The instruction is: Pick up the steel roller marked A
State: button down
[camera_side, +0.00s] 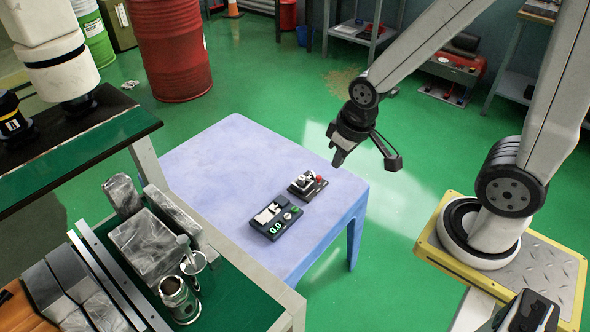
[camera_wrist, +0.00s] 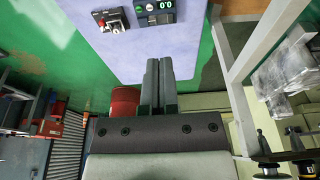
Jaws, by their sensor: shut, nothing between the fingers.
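No letter A is readable on any steel piece, so I cannot tell which one is the marked roller. On the green-topped cart in the side view, a short steel cylinder (camera_side: 179,299) stands upright with a dark open top. Another round steel piece (camera_side: 194,265) stands just behind it. A rounded steel piece (camera_side: 123,196) is at the cart's back corner. My gripper (camera_side: 337,164) is over the far right part of the lilac table, well away from the cart. In the wrist view my gripper (camera_wrist: 160,62) has its fingers together and is empty.
The lilac table (camera_side: 225,150) carries a digital gauge box (camera_side: 276,217) and a small device with a red knob (camera_side: 308,185). A large steel block (camera_side: 145,247) sits on the cart. A dark-topped shelf (camera_side: 90,150) overhangs at left. The table's far half is clear.

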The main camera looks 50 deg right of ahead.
dwell(0.3)
jog(key=shift+c, duration=1.3)
grip_release()
jog(key=w+d+f+n+g+h, duration=0.1)
jog(key=w+d+f+n+h, duration=0.4)
jog(key=d+f+n, duration=0.3)
jog(key=w+d+f+n+g+h, duration=0.1)
jog(key=w+d+f+n+h, duration=0.4)
jog(key=d+f+n, duration=0.3)
jog(key=w+a+f+n+t, duration=0.1)
jog(key=w+f+n+t, duration=0.1)
jog(key=f+n+t, duration=0.1)
jog(key=w+a+f+n+t+y, duration=0.1)
jog(key=w+f+n+t, duration=0.2)
jog(key=f+n, duration=0.2)
jog(key=w+a+f+n+t, duration=0.1)
jog(key=f+n+t, duration=0.3)
jog(key=f, duration=0.4)
jog(key=shift+w+f, duration=0.35)
jog(key=shift+w, duration=0.3)
